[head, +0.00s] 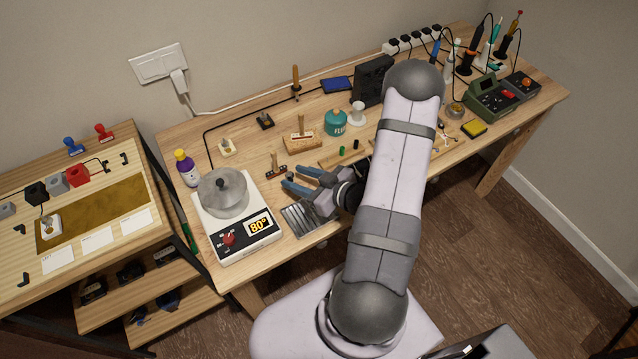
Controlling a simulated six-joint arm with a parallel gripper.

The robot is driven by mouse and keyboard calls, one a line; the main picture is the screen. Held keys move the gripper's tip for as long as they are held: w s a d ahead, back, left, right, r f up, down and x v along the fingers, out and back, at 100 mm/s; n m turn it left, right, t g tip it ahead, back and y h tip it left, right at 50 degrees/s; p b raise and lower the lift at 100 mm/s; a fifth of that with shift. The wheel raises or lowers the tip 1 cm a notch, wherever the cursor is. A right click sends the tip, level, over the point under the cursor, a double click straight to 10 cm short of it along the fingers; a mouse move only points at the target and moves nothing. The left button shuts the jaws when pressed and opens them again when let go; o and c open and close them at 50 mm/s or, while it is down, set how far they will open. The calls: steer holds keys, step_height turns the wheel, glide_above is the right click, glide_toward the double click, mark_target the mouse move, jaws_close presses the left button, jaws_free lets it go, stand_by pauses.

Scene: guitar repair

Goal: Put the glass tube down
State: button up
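My gripper (291,176) is over the workbench, between the hot plate and the middle of the bench. Its two blue fingers point left, with a visible gap between their tips. I cannot make out a glass tube in this view, either between the fingers or on the bench. It may be clear, too small, or hidden by my arm. A small wooden piece with dark blocks (276,170) is just beyond the fingertips.
The white hot plate (243,246) reads 80° and carries a metal pot (223,192). A slotted metal piece (299,218) lies below my gripper. A teal flux jar (336,122), a wooden block with a brush (302,141) and a bottle (187,168) stand nearby.

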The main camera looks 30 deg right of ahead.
steer(key=b+v, duration=0.1)
steer(key=v, duration=1)
steer(key=shift+s, duration=0.25)
steer(key=shift+w+d+f, duration=0.15)
steer(key=shift+w+f, duration=0.05)
steer(key=shift+w, duration=0.05)
steer(key=w+g+h, duration=0.1)
steer(key=w+d+f+g+h, duration=0.2)
steer(key=w, duration=0.1)
steer(key=shift+d+f+g+h, duration=0.1)
steer(key=shift+d+g+h, duration=0.05)
steer(key=shift+g+h, duration=0.2)
steer(key=shift+w+a+r+m+g+h, duration=0.3)
steer(key=shift+a+r+m+g+h, duration=0.1)
steer(key=shift+a+r+g+h, duration=0.2)
steer(key=shift+w+a+r+m+g+h, duration=0.3)
steer(key=shift+a+r+m+g+h, duration=0.1)
steer(key=shift+a+g+h, duration=0.2)
steer(key=s+a+r+m+g+y, duration=0.1)
steer(key=s+a+r+g, duration=0.15)
steer(key=a, duration=0.45)
steer(key=s+a+r+m+g, duration=0.1)
steer(key=s+a, duration=0.2)
steer(key=a, duration=0.3)
steer(key=s+r+g+p, duration=0.1)
steer(key=s+r+g, duration=0.1)
steer(key=s, duration=0.5)
steer(key=shift+s+a+r+m+g, duration=0.15)
steer(key=shift+a+r+m+g, duration=0.2)
steer(key=shift+r, duration=0.5)
